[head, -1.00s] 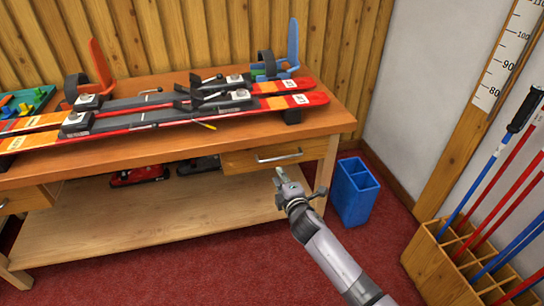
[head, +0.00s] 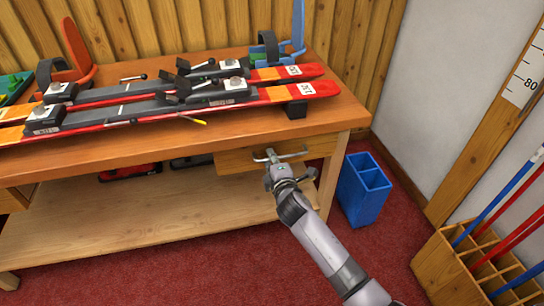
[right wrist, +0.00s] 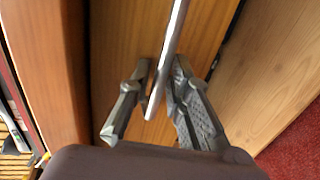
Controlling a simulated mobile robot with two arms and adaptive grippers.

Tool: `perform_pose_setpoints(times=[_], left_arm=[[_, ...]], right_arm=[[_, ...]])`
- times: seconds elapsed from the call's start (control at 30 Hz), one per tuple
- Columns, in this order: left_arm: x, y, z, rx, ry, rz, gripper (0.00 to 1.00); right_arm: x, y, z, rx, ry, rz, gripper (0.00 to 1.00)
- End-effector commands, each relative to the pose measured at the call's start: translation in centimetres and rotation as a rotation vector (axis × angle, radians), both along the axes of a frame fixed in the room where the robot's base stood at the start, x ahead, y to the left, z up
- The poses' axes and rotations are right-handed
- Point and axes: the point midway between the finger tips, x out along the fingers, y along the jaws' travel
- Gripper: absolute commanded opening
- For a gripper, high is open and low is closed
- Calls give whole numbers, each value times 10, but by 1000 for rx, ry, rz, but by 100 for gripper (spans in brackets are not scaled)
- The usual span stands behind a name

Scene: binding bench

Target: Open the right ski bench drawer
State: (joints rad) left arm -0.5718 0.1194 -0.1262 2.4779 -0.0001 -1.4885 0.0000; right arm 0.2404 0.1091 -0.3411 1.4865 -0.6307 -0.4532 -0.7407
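The right bench drawer (head: 232,162) has a light wooden front under the bench top and looks shut. Its metal bar handle (head: 294,156) also shows in the right wrist view (right wrist: 175,35), running between my fingers. My right gripper (head: 271,160) is at the left part of the handle. In the right wrist view the right gripper (right wrist: 162,70) is open, one finger on each side of the bar, with a gap at the left finger; the right finger is close to the bar, and contact is unclear. My left gripper is not in view.
The bench top (head: 200,140) carries red skis (head: 290,92) in clamps. A blue bin (head: 362,190) stands on the red carpet right of the bench. A wooden pole rack (head: 440,262) is at the lower right. The lower shelf (head: 150,218) lies under the drawer.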

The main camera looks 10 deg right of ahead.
Motion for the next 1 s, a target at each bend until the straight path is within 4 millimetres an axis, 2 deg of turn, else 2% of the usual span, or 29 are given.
perform_pose_setpoints(times=[0.23,0.5,1.0], left_arm=[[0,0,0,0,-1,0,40],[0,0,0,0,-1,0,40],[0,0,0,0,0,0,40]], right_arm=[[0,0,0,0,-1,0,18],[0,0,0,0,0,0,0],[0,0,0,0,0,0,0]])
